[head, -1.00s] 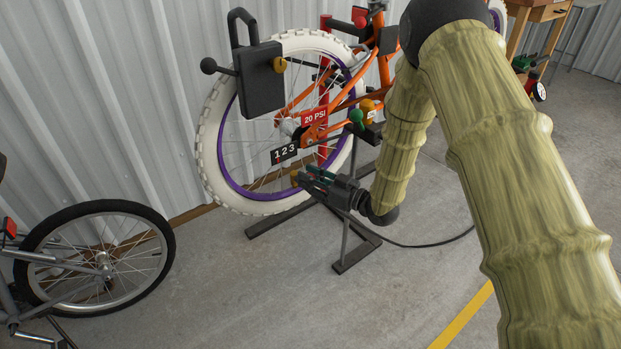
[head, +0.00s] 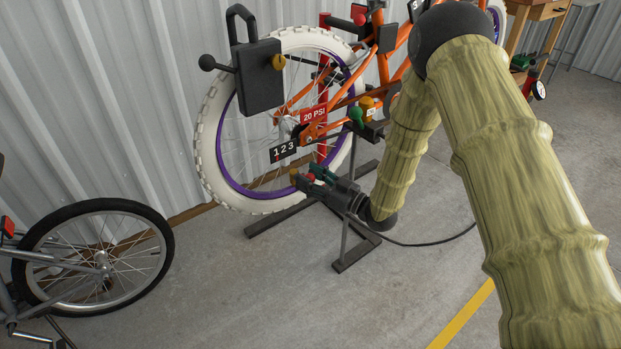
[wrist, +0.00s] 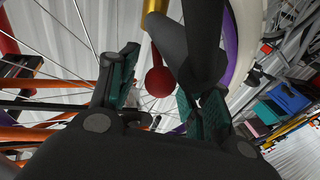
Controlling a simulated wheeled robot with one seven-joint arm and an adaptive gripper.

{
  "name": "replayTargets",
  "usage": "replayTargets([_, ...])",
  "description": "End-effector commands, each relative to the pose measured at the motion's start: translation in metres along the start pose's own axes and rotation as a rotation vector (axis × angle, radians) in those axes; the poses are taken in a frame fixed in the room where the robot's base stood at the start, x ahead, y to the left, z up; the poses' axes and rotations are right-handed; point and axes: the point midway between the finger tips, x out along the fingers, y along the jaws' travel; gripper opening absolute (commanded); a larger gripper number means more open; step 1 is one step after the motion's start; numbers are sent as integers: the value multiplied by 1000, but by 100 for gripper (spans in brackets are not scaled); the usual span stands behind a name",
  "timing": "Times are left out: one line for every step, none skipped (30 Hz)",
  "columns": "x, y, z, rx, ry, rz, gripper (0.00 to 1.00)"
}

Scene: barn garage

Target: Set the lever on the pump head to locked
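The pump head (wrist: 190,48) is a dark cylinder with a brass end, beside the wheel's spokes in the wrist view. Its lever ends in a red ball (wrist: 158,81), which sits between my gripper's teal-padded fingers. In the head view the red ball (head: 311,177) and brass end (head: 294,178) show low in front of the white-tyred wheel (head: 208,150). My gripper (head: 312,180) is open around the ball, with a gap on its left side. The right finger is close to the dark cylinder; I cannot tell if they touch.
A black padlock-shaped box (head: 260,85) with a side knob hangs above. A 20 PSI sign (head: 313,113) and a 123 plate (head: 284,151) are near the wheel hub. A grey bicycle's wheel (head: 100,262) stands at left.

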Motion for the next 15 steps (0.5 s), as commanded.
replayTargets([0, 0, 0, 0, 0, 0, 49])
replayTargets([0, 0, 0, 0, 0, 0, 49])
replayTargets([0, 0, 0, 0, 0, 0, 49])
replayTargets([0, 0, 0, 0, 0, 0, 49])
replayTargets([0, 0, 0, 0, 0, 0, 49])
replayTargets([0, 0, 0, 0, 0, 0, 49])
replayTargets([-1, 0, 0, 0, 0, 0, 49])
replayTargets([-2, 0, 0, 0, 0, 0, 49])
replayTargets([-4, 0, 0, 0, -1, 1, 49])
replayTargets([-6, 0, 0, 0, -1, 1, 49])
replayTargets([-8, 1, 0, 0, -1, 1, 49])
replayTargets([-13, 1, 0, 1, -2, 1, 49])
replayTargets([-17, 1, 0, 1, -2, 2, 49])
replayTargets([-22, 1, 0, 1, -1, 3, 49])
replayTargets([-28, 1, 0, 1, 0, 3, 49])
